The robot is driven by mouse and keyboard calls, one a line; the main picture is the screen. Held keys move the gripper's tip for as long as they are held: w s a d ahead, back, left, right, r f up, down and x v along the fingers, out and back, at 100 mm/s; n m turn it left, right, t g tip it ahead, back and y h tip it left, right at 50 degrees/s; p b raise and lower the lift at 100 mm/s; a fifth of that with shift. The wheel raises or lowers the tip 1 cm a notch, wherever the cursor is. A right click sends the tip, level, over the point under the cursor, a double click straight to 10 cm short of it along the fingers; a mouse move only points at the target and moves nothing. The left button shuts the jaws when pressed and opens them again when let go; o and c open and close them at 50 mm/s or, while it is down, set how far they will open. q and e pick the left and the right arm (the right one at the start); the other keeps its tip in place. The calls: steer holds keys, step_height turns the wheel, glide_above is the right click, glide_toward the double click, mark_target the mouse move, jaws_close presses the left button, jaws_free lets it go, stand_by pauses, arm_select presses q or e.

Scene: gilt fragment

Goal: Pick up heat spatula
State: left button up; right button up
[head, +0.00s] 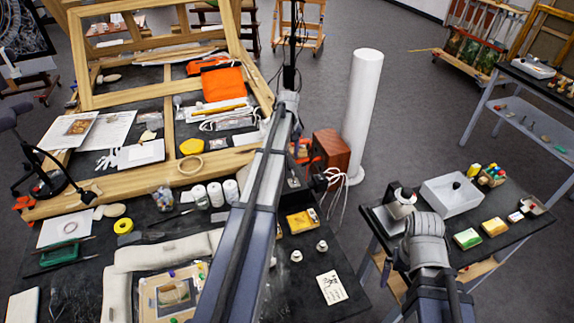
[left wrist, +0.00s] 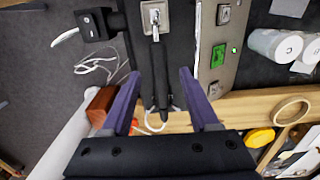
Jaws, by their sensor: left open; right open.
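The heat spatula (left wrist: 156,75) shows in the left wrist view as a slim black handle with a metal end toward the top and a pale cord at its lower end. It lies between the two purple fingers of my left gripper (left wrist: 160,84), which is open with a gap on both sides. I cannot tell how far below the fingertips it is. In the head view my left arm hides the spatula and most of the left gripper. My right arm shows at the lower right in the head view, but its jaws are not visible.
Beside the spatula is a metal panel (left wrist: 210,75) with a green button. A red-brown box (head: 331,151) with white cords and a tall white cylinder (head: 362,110) stand behind. White jars (head: 215,194) and a wooden frame (head: 130,182) lie left. A side table holds a white tray (head: 451,196).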

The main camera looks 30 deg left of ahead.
mark_target(289, 162)
arm_select(q)
steer(key=shift+d+f+b, duration=0.2)
steer(key=shift+f+b, duration=2.4)
steer(key=shift+f, duration=0.05)
steer(key=shift+r, duration=0.1)
steer(key=shift+s, duration=0.1)
jaws_close()
